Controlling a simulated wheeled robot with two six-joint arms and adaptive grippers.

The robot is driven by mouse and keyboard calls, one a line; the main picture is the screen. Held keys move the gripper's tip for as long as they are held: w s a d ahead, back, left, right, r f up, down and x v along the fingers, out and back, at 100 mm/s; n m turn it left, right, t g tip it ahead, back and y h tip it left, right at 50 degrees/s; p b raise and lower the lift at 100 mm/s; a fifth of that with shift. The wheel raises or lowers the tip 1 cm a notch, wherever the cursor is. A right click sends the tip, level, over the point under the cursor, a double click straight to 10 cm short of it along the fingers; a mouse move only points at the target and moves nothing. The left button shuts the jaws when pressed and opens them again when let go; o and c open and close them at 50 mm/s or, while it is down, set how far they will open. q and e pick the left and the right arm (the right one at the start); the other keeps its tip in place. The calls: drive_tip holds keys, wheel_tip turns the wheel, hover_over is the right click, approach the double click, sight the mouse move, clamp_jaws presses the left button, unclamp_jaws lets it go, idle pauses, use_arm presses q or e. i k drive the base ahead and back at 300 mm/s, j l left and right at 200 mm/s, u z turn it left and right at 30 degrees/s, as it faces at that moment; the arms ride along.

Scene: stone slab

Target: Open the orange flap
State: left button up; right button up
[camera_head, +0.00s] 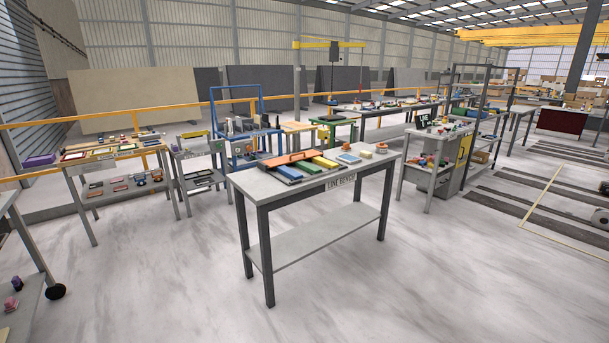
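The orange flap (290,158) lies on the far left part of a dark flat tray or panel on the workbench (262,186) in the middle of the head view. It looks closed, lying nearly flat, though it is too small to be sure. A blue flap (289,171), a green flap (308,167) and a yellow flap (325,162) sit in a row in front of it. Neither of my grippers shows in this view.
A light blue item (348,158), a yellow block (366,154) and a small orange-and-white item (381,149) sit on the bench's right part. Another loaded table (122,152) stands at left, a cabinet bench (437,140) at right. The floor (170,290) in front is clear.

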sight(278, 161)
drive_tip(key=i+j+u, duration=0.3)
drive_tip(key=i, duration=1.15)
drive_tip(key=i+l+u, duration=0.3)
drive_tip(key=i, duration=1.15)
drive_tip(key=j, duration=0.1)
